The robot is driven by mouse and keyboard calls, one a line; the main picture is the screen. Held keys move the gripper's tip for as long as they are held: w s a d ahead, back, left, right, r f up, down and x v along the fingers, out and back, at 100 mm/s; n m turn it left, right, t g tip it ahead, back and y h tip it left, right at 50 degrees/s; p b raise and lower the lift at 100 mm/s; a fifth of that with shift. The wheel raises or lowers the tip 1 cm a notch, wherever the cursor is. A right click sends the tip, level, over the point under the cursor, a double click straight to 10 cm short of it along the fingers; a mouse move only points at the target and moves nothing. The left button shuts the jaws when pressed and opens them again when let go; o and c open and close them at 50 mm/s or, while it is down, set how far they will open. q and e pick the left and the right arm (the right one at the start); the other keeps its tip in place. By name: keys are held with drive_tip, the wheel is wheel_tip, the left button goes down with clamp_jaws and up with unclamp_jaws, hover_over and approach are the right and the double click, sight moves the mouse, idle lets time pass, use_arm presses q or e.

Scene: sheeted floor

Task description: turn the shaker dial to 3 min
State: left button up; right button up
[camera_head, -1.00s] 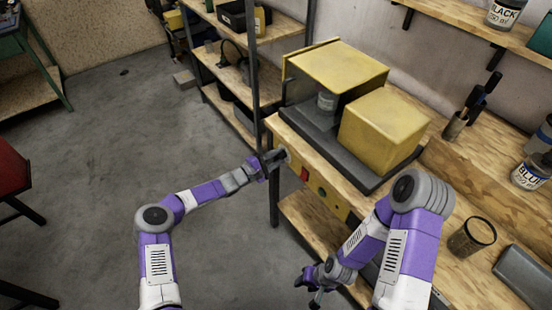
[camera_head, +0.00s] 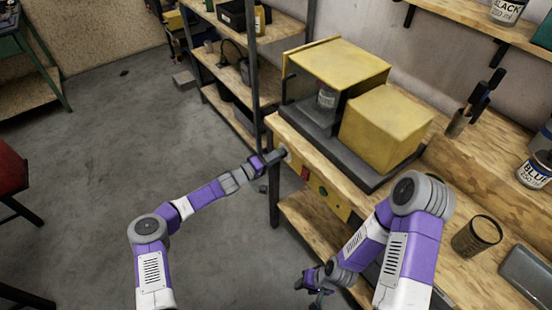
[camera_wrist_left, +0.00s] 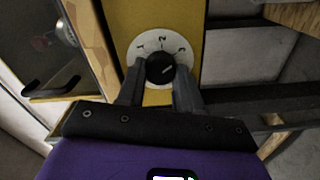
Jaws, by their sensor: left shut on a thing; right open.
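The shaker (camera_head: 335,65) is a yellow and dark grey machine on the wooden bench, with a can (camera_head: 326,97) inside. Its yellow control panel (camera_head: 332,199) is on the bench front. In the left wrist view the dial (camera_wrist_left: 190,48) is a white disc marked 1, 2 and 3 with a black knob (camera_wrist_left: 160,69). The knob's white pointer line points to the upper right, roughly toward the 3. My left gripper (camera_head: 277,158) is shut on the knob, its fingers (camera_wrist_left: 160,88) on either side. My right gripper (camera_head: 315,284) is open and empty, low in front of the bench.
A red button (camera_head: 304,173) and a green button (camera_head: 323,191) sit on the panel near the dial. A dark cup (camera_head: 476,236) stands on the bench at right.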

use_arm(q)
drive_tip(key=shift+m, duration=0.6)
drive_tip(key=o, duration=1)
drive_tip(key=shift+o, duration=0.2)
drive_tip(key=p+v, duration=0.1)
drive_tip(key=v, duration=0.6)
drive_tip(key=shift+s+a, duration=0.2)
drive_tip(key=shift+a, duration=0.05)
